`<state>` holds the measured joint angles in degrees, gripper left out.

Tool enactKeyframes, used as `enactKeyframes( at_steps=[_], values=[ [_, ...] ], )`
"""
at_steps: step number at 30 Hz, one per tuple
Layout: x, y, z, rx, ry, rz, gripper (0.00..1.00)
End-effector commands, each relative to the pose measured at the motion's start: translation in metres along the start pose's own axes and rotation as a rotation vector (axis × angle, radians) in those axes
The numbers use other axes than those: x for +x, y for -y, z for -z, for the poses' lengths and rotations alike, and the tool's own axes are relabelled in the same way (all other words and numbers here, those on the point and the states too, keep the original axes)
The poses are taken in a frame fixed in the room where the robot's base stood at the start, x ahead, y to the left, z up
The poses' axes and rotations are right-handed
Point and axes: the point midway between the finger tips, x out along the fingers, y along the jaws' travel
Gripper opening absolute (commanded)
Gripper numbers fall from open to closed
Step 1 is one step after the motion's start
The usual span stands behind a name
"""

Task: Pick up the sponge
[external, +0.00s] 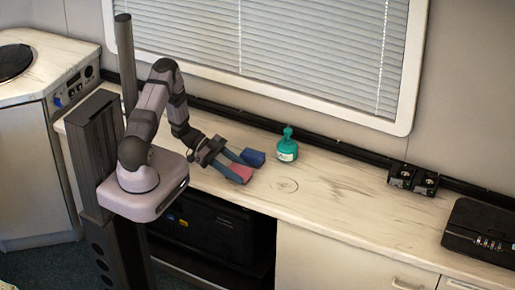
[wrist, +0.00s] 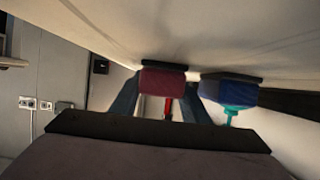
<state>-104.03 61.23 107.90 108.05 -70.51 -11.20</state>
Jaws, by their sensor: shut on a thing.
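A red sponge-like block (external: 241,173) with a dark layer is at the tips of my gripper (external: 239,171), low over the white counter. In the wrist view, the red block (wrist: 163,81) sits between the two grey-blue fingers of my gripper (wrist: 160,92), which is shut on it. A blue block (external: 253,157) of similar shape lies right beside the far finger; it also shows in the wrist view (wrist: 228,91). I cannot tell whether the red block touches the counter. The fingers hide part of its sides.
A teal bottle (external: 287,147) stands just behind and right of the blue block. A black two-part device (external: 413,180) and a dark case (external: 482,231) are farther right on the counter (external: 335,205). The counter's middle is clear. A window with blinds (external: 290,45) is behind.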

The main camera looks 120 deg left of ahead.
Motion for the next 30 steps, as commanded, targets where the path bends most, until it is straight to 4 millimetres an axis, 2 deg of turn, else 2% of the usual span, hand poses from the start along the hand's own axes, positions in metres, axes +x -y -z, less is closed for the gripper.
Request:
enactKeyframes(
  at_steps=[11, 24, 30],
  values=[
    [-0.006, 0.001, 0.015, 0.003, 0.0, 0.0, 0.2],
    [-0.03, 0.0, 0.072, 0.004, 0.001, 0.001, 0.2],
    [-0.037, 0.0, 0.088, 0.002, 0.0, 0.0, 0.2]
  ],
)
